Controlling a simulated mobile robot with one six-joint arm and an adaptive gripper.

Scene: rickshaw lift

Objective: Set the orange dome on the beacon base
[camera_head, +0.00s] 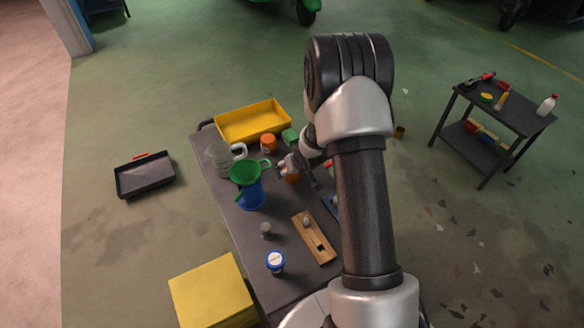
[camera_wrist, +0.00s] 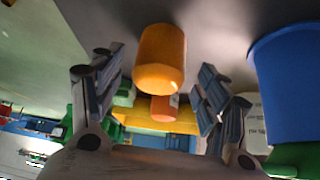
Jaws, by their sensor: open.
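The orange dome (camera_wrist: 160,62) shows between my spread fingertips in the wrist view, a smooth rounded shape against the dark table top. My gripper (camera_wrist: 158,72) is open, with one finger on each side of the dome and gaps visible beside it. In the head view my gripper (camera_head: 288,166) is low over the table, and part of the orange dome (camera_head: 292,178) shows beside it. I cannot pick out the beacon base for certain; a small dark piece with a white and blue top (camera_head: 275,261) stands near the table's front end.
A blue container with a green funnel (camera_head: 250,188) stands close left of my gripper. Behind are a clear jug (camera_head: 222,157), an orange-topped jar (camera_head: 268,141) and a yellow tray (camera_head: 254,121). A wooden board (camera_head: 314,238) and a small grey object (camera_head: 266,229) lie nearer the front.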

